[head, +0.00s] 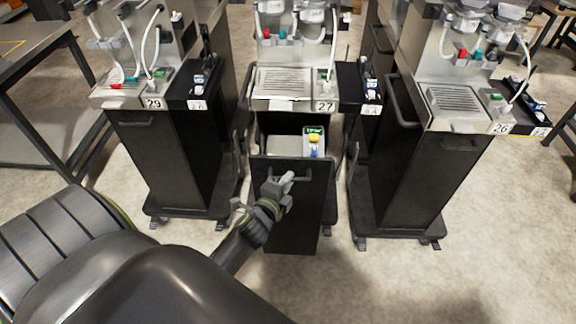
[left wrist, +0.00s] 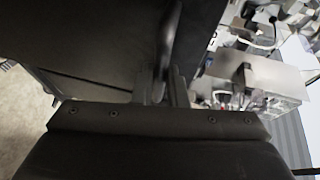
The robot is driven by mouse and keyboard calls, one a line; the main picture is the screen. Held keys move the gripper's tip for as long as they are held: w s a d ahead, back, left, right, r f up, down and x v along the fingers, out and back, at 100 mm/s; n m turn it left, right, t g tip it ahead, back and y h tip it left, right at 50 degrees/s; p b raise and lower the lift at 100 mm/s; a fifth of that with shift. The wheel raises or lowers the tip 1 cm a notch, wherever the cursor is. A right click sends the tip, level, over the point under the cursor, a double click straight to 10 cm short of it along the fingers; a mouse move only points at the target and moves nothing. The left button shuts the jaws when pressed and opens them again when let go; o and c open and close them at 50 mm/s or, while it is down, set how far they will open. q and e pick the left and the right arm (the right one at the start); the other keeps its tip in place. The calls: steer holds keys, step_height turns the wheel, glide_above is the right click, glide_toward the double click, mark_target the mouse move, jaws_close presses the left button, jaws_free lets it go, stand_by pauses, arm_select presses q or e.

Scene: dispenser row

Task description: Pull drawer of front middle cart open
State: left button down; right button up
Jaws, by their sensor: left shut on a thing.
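The front middle cart (head: 288,87) is labelled 27 and stands between two similar carts. Its black drawer (head: 292,225) is pulled out, and the inside shows behind the front panel, with a yellow-topped item (head: 314,141) and a light box (head: 285,146) in it. My left gripper (head: 288,182) is at the drawer's handle (head: 303,176), shut on it. In the left wrist view the fingers (left wrist: 170,85) meet the dark handle bar (left wrist: 172,40) beside the dark drawer front (left wrist: 90,45). My right gripper is not in view.
Cart 29 (head: 150,150) stands to the left and cart 26 (head: 412,165) to the right, both with closed fronts. A grey metal table (head: 35,140) stands at the far left. Bare floor (head: 420,285) lies in front of the right cart.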

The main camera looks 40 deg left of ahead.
arm_select(q)
steer(key=shift+s+d, duration=0.45)
steer(key=shift+s, duration=0.25)
steer(key=shift+s+d, duration=0.4)
steer(key=shift+s, duration=0.35)
steer(key=shift+s+d, duration=0.45)
steer(key=shift+s, duration=0.25)
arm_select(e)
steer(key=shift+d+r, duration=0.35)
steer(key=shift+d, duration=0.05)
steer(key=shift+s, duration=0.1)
arm_select(q)
steer(key=c, duration=1.5)
jaws_free()
steer(key=shift+o, duration=0.2)
steer(key=p+v, duration=0.1)
steer(key=v, duration=1.6)
steer(key=shift+s+p, duration=0.2)
steer(key=shift+p, duration=0.2)
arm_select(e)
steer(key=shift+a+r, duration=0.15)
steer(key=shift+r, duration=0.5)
